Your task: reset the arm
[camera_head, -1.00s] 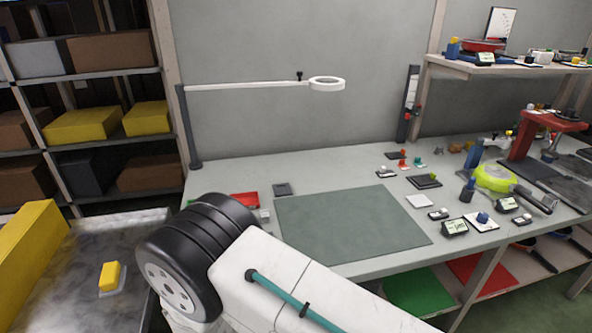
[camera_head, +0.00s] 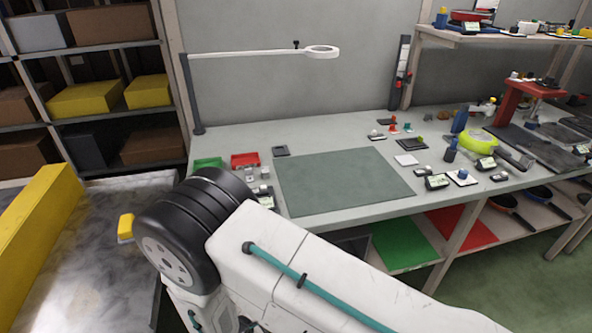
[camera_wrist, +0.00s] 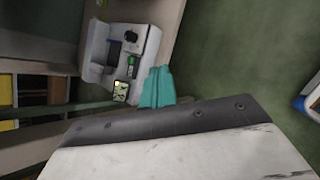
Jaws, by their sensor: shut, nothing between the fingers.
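My gripper (camera_wrist: 158,88) shows in the wrist view as two teal fingers close together, with nothing visible between them. It appears to be in free air, apart from the things beyond it. In the head view my white arm link with a teal tube crosses the lower middle, in front of the workbench. The black ribbed joint is at the bench's front left corner. The gripper itself is not visible in the head view.
The workbench has a bare green mat (camera_head: 340,181). Pans (camera_head: 535,193) lie on the lower shelf. A marbled surface (camera_head: 85,270) with yellow blocks is at left.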

